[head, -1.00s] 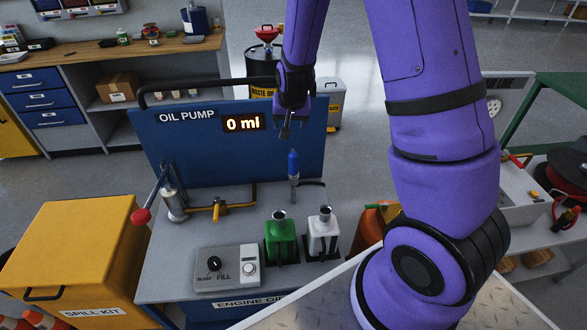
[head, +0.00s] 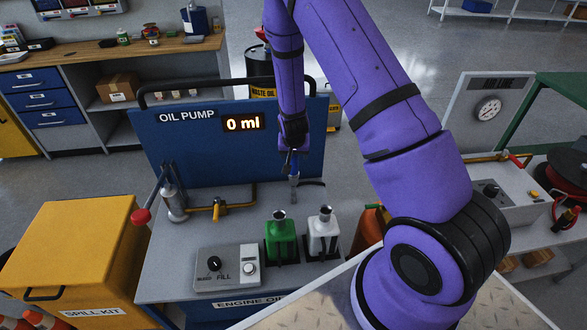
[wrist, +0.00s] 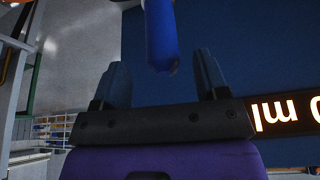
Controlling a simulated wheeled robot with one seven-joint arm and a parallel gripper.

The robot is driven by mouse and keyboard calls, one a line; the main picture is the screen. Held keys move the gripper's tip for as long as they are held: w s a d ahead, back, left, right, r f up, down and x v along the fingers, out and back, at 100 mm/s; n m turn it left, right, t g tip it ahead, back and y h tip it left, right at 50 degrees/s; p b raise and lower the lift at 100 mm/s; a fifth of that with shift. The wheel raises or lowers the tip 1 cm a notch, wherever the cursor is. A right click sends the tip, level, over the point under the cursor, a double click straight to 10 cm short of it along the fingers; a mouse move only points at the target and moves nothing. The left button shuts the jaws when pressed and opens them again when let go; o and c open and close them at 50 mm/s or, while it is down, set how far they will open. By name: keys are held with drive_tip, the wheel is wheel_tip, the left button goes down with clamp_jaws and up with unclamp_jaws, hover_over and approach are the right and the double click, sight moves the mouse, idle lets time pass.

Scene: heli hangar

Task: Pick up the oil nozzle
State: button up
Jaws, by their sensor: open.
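The oil nozzle (head: 294,184) stands upright on the oil pump bench, behind the green and white bottles. Its grey lower part shows below my gripper (head: 292,160) in the head view, and its blue top is mostly hidden there. In the wrist view the blue handle (wrist: 161,32) comes down from the top edge, and its rounded end lies between the tips of my two open fingers (wrist: 162,66). Gaps show on both sides, so the fingers do not appear to press on it.
The green bottle (head: 281,240) and the white bottle (head: 323,235) stand in front of the nozzle. The blue oil pump panel (head: 180,150), reading 0 ml, rises behind it. A pump (head: 174,203) with a red-knobbed lever and a yellow tap (head: 219,207) are to the left.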

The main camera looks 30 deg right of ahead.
sight(294, 168)
drive_tip(key=shift+x, duration=2.7)
drive_tip(key=shift+w+a+r, duration=0.1)
drive_tip(key=shift+w, duration=0.1)
drive_tip(key=c, duration=1.2)
drive_tip(key=shift+r, duration=0.1)
